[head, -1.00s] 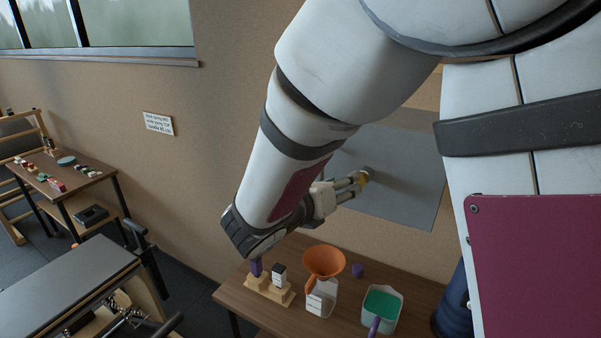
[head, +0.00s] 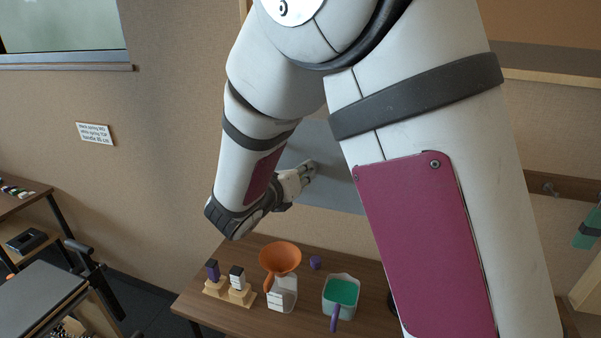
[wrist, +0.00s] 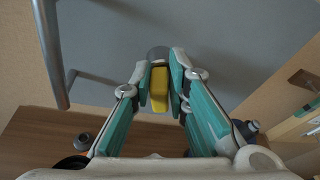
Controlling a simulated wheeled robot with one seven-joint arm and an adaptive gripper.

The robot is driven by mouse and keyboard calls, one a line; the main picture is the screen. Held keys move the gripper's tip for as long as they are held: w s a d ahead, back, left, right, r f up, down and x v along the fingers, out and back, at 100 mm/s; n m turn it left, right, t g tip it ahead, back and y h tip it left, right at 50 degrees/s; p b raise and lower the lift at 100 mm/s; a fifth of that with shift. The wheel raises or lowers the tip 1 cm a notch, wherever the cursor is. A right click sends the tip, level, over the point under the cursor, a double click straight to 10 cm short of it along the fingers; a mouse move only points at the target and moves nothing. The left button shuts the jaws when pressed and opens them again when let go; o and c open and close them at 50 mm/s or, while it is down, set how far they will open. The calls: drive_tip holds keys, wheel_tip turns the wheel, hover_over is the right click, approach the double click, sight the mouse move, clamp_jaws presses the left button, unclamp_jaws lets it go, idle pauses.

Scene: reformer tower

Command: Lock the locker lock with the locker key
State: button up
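The grey locker door (head: 330,140) is on the wall behind my arm. In the wrist view it is a grey panel (wrist: 225,30) ahead of my gripper. The dark round locker lock (wrist: 158,53) stands out from it, just beyond my fingertips. The yellow head of the locker key (wrist: 160,90) lies between the teal finger pads, in line with the lock. My gripper (wrist: 161,80) is closed on this yellow head. In the head view my gripper (head: 302,172) reaches to the door. The key's shaft is hidden, so I cannot tell how deep it sits or how it is turned.
A metal bar handle (wrist: 50,50) runs at the left of the wrist view. Below my arm, a wooden table (head: 225,318) holds an orange funnel (head: 281,257), a tub with green contents (head: 341,292) and small blocks on a stand (head: 239,293). A bench stands at lower left.

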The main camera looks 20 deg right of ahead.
drive_tip(key=o, duration=1.1)
drive_tip(key=s+a+p, duration=0.2)
drive_tip(key=s+a, duration=0.1)
drive_tip(key=s, duration=0.2)
drive_tip(key=shift+a, duration=0.25)
idle(0.6)
drive_tip(key=shift+w, duration=0.1)
drive_tip(key=s+d+r+m+g+y, duration=0.1)
drive_tip(key=s+d+r+m+g, duration=0.1)
drive_tip(key=s+d+m+g, duration=0.35)
drive_tip(key=s+d+r+m+g, duration=0.25)
drive_tip(key=s+d+m, duration=0.35)
drive_tip(key=s+m, duration=0.4)
drive_tip(key=s+a+r+m+t+y, duration=0.1)
drive_tip(key=s+a+r+m+y, duration=0.1)
drive_tip(key=s+a+m+y, duration=0.2)
drive_tip(key=s+a+r+m+t+y, duration=0.1)
drive_tip(key=s+a+m+y, duration=0.3)
drive_tip(key=s+m, duration=0.4)
drive_tip(key=r+m+y, duration=0.1)
drive_tip(key=m, duration=0.2)
drive_tip(key=shift+a+y+b, duration=0.2)
drive_tip(key=shift+y+b, duration=0.1)
drive_tip(key=shift+y, duration=0.1)
